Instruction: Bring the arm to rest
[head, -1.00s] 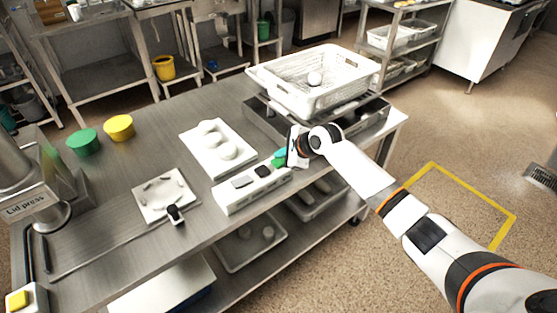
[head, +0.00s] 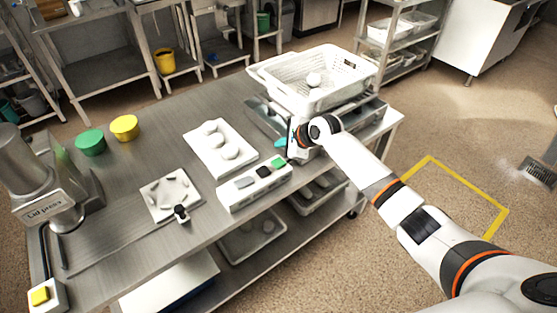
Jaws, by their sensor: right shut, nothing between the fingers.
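My right arm comes in from the right edge, and its gripper (head: 292,139) hangs over the far right part of the steel table (head: 105,180). The gripper is shut and empty. It is just beyond the right end of a white control box (head: 240,197) with grey, black and green (head: 279,162) tops, apart from the green one. A white perforated basket (head: 285,95) holding a round white item (head: 314,79) stands behind the gripper. My left gripper is not in view.
A white tray (head: 205,165) with three white round pieces lies left of the gripper. A white plate (head: 153,201), green (head: 90,142) and yellow (head: 124,128) cups and a lid press (head: 40,195) are farther left. Open floor lies right of the table.

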